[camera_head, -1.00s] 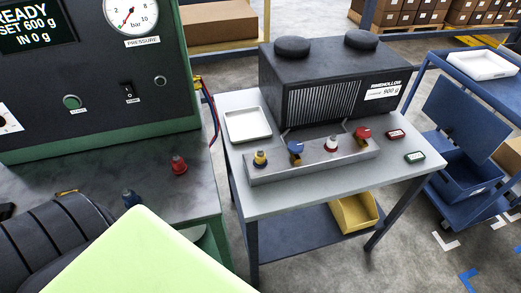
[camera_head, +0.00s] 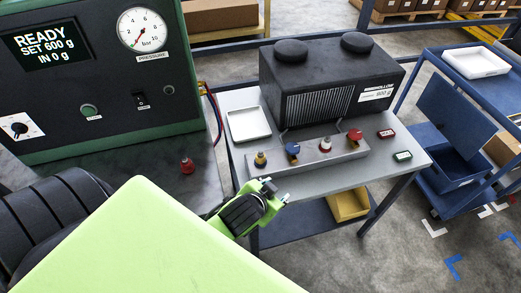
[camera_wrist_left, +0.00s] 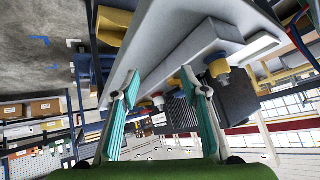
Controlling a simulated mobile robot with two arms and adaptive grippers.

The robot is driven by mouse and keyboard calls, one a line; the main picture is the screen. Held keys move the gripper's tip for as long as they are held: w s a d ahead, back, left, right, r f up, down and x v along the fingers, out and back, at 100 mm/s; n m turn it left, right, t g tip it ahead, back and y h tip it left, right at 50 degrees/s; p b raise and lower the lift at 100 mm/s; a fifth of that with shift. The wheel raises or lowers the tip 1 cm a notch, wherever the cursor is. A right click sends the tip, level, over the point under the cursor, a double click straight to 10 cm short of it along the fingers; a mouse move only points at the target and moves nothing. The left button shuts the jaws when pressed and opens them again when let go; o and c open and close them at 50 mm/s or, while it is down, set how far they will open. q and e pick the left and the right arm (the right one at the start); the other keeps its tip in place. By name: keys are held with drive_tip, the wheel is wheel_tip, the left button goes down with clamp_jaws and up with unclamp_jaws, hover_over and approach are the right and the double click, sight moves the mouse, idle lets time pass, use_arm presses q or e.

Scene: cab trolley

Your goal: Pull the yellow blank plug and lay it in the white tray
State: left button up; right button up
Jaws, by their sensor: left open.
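The yellow blank plug (camera_head: 260,161), with a dark top, stands upright at the left end of the grey manifold bar (camera_head: 318,158) on the small table. The white tray (camera_head: 248,124) lies empty on the table behind and left of it. My left gripper (camera_head: 277,191) is in front of the table's near edge, just below and right of the plug, apart from it. In the left wrist view my gripper (camera_wrist_left: 160,92) is open with nothing between its teal fingers; a yellow-ringed plug (camera_wrist_left: 218,68) shows beyond the right finger. My right gripper is not in view.
A blue plug (camera_head: 292,150), a white-and-red one (camera_head: 325,145) and a red one (camera_head: 354,136) share the bar. A black box unit (camera_head: 325,85) stands behind. A yellow bin (camera_head: 348,204) is on the lower shelf. Another white tray (camera_head: 476,62) sits on the blue trolley.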

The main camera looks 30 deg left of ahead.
use_arm(q)
drive_tip(key=w+d+r+m+t+h, duration=0.25)
drive_tip(key=w+d+r, duration=0.2)
drive_tip(key=r, duration=0.25)
drive_tip(key=w+d+r+m+t+h, duration=0.2)
drive_tip(key=w+d+r+m+t, duration=0.15)
drive_tip(key=w+r, duration=0.35)
drive_tip(key=w+d+r+m+t+h, duration=0.2)
drive_tip(key=w+d+r+t+h, duration=0.15)
drive_tip(key=r, duration=0.45)
drive_tip(key=s+d+r+m+g+h, duration=0.2)
drive_tip(key=d+m+g+h, duration=0.2)
drive_tip(key=d+m+h, duration=0.15)
drive_tip(key=s+d+r+m+g+h, duration=0.1)
drive_tip(key=s+d+m+g+h, duration=0.1)
drive_tip(key=d+m+g+h, duration=0.4)
drive_tip(key=m+g+y+p, duration=0.3)
drive_tip(key=g+y, duration=0.6)
drive_tip(key=y, duration=1)
hover_over(260, 151)
drive_tip(key=b, duration=0.1)
drive_tip(key=shift+m+t+h, duration=0.25)
drive_tip(key=shift+m, duration=0.3)
wheel_tip(260, 151, down, 16)
drive_tip(key=shift+r, duration=0.1)
